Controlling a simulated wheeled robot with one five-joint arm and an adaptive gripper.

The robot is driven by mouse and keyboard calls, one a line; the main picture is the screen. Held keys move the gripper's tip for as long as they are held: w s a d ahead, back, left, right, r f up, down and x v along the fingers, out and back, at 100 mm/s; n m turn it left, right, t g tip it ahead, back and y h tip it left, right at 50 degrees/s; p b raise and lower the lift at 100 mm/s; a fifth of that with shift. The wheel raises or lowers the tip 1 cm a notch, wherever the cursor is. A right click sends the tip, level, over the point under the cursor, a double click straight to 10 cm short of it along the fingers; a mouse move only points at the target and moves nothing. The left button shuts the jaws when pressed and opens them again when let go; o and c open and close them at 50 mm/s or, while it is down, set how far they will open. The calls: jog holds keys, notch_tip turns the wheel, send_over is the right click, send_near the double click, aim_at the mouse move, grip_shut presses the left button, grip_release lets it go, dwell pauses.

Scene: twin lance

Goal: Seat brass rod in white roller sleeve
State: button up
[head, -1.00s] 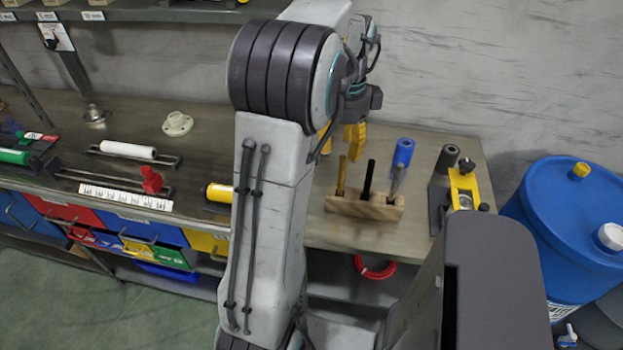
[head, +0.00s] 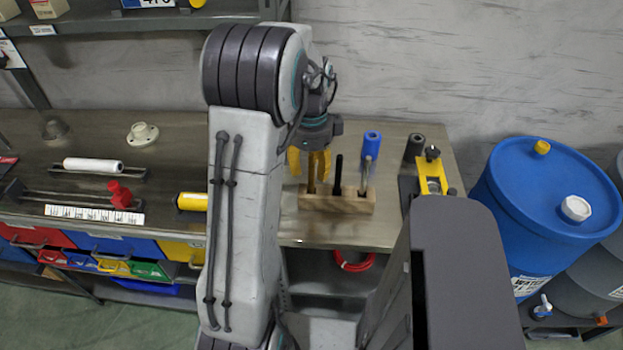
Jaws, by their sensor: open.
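The brass rod (head: 311,178) stands upright at the left end of a wooden block (head: 338,203) on the bench. A black rod (head: 338,176) and a silver rod (head: 365,174) stand beside it. My gripper (head: 309,164) is open, pointing down, with its yellow fingers apparently on either side of the brass rod's upper part. I cannot tell if they touch it. The white roller sleeve (head: 93,166) lies horizontally in a dark holder at the left of the bench. Its end openings are not clear at this size.
A blue cylinder (head: 372,145) and a dark grey cylinder (head: 414,149) stand behind the block. A yellow clamp-like fixture (head: 432,177) is to the right. A yellow roller (head: 192,201), red knob (head: 120,195) and white flange (head: 142,134) are on the left. A blue drum (head: 550,215) stands beyond the bench.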

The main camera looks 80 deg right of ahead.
jog(key=shift+o, duration=0.2)
grip_shut()
dwell(0.4)
